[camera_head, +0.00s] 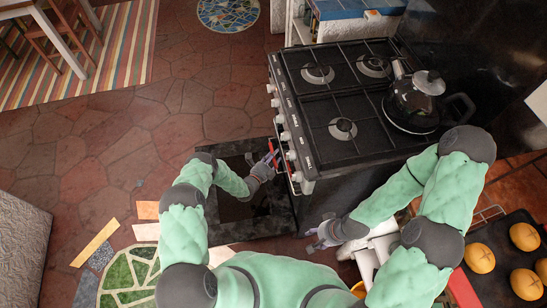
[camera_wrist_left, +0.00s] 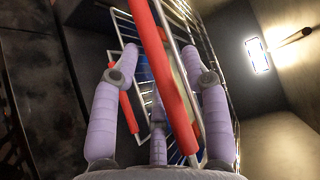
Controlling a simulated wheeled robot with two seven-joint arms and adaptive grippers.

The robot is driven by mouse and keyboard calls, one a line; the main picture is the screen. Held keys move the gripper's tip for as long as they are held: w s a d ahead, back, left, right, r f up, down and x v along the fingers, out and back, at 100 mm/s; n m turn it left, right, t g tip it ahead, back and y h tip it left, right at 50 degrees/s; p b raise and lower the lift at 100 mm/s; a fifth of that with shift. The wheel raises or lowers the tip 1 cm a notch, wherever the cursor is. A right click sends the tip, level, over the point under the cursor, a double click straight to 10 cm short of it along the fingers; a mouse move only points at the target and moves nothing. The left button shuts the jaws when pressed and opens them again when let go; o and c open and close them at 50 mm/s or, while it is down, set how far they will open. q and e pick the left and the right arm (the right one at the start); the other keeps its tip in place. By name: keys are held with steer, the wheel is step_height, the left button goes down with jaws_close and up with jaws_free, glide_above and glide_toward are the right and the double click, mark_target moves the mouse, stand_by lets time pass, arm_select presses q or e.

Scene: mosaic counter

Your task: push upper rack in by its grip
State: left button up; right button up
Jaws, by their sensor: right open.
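The oven's upper rack is a wire rack with a red grip; in the left wrist view the large red grip (camera_wrist_left: 163,70) runs between my spread fingers, close to the camera. A smaller red bar (camera_wrist_left: 128,112), apparently a lower rack's grip, lies behind the left finger. In the head view a bit of red grip (camera_head: 270,145) shows at my left gripper (camera_head: 274,158), in front of the stove. The left fingers (camera_wrist_left: 158,62) are apart, not closed around the grip; contact cannot be told. My right gripper (camera_head: 314,242) is open and empty, right of the oven door.
The oven door (camera_head: 285,222) hangs open over the floor. The stove (camera_head: 345,95) carries a black kettle (camera_head: 415,100). A tray with bread rolls (camera_head: 480,257) is at the lower right. Open tiled floor (camera_head: 130,150) lies to the left.

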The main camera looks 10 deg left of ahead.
arm_select(q)
jaws_close()
steer(key=w+d, duration=0.1)
steer(key=d, duration=0.1)
steer(key=w+d+b, duration=0.1)
steer(key=d, duration=0.1)
steer(key=w+d+b, duration=0.1)
steer(key=d, duration=0.2)
steer(key=shift+f, duration=0.1)
steer(key=shift+w+d+b, duration=0.15)
steer(key=shift+d+b, duration=0.15)
steer(key=shift+d, duration=0.15)
steer(key=shift+o, duration=0.8)
jaws_free()
steer(key=shift+o, duration=0.9)
steer(key=shift+w+d, duration=0.1)
steer(key=shift+d, duration=0.05)
